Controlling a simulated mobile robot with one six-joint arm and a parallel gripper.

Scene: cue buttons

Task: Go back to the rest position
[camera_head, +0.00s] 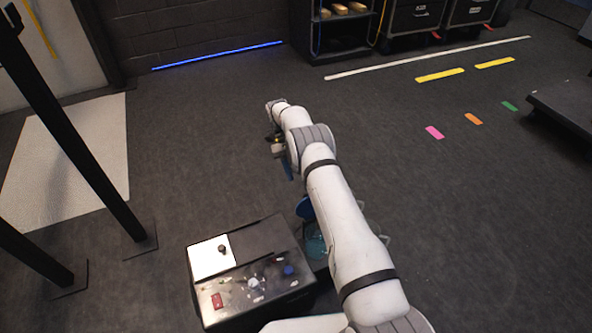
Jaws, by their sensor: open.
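My white arm reaches from the bottom right up to the middle of the picture. My gripper (286,168) hangs below the wrist, over open floor, small and partly covered by the arm. It is open, and I see nothing held in it. The button box (203,288) stands nearer to me, left of the arm, and my gripper is well beyond it.
Blue and clear items (315,243) sit beside the box, partly behind my arm. Black posts (75,150) stand at the left by a pale mat (100,150). A shelf (330,35) and dark cases (415,15) line the back. A dark platform (565,105) is at the right.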

